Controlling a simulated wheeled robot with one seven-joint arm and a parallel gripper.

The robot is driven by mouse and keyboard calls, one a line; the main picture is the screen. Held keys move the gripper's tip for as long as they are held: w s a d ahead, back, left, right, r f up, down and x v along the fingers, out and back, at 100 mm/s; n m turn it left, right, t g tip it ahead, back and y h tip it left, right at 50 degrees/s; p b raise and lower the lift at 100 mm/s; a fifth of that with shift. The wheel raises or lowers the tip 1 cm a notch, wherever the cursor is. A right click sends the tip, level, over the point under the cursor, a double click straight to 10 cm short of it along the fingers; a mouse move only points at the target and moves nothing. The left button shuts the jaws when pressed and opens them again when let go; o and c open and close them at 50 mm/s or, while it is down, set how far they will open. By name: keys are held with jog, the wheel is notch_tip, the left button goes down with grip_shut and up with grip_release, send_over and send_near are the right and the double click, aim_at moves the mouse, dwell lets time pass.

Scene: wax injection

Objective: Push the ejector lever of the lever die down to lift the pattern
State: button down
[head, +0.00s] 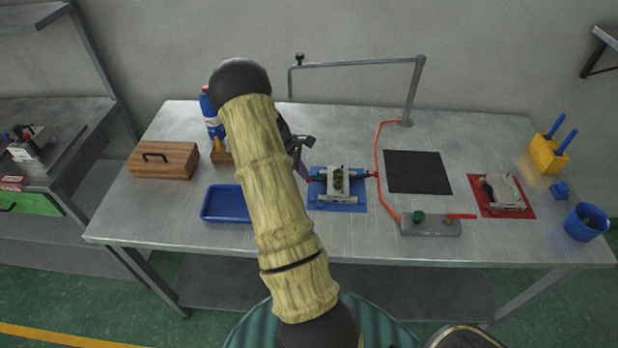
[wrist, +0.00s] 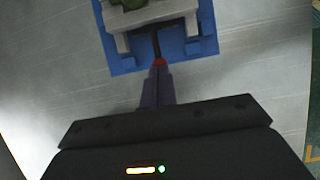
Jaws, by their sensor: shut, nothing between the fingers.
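The lever die (head: 338,192) sits on a blue mat (head: 350,207) in the middle of the table. It is a grey block with green pieces (head: 338,178) on top; I cannot tell which is the pattern. A dark lever with a red tip (head: 308,180) sticks out from its left side. In the wrist view this lever (wrist: 156,42) points from the die toward my gripper. My gripper (head: 303,173) is shut and empty, just left of the die. In the wrist view its fingertips (wrist: 158,70) are at the red tip; I cannot tell whether they touch it.
A blue tray (head: 222,204) and a wooden box (head: 163,160) lie to the left. An orange-red cable (head: 378,160) runs down from a metal post right of the die. A black mat (head: 418,172), a grey bar fixture (head: 430,227) and a red mat (head: 520,211) are farther right.

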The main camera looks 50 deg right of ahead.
jog(key=shift+f, duration=0.7)
jog(key=shift+w+a+r+p, duration=0.6)
jog(key=shift+w+a+p, duration=0.05)
jog(key=shift+w, duration=0.2)
jog(key=shift+w+a, duration=0.3)
jog(key=shift+w, duration=0.05)
jog(key=b+v, duration=0.2)
jog(key=v, duration=1.5)
jog(key=shift+r, duration=0.2)
jog(key=shift+w, duration=0.15)
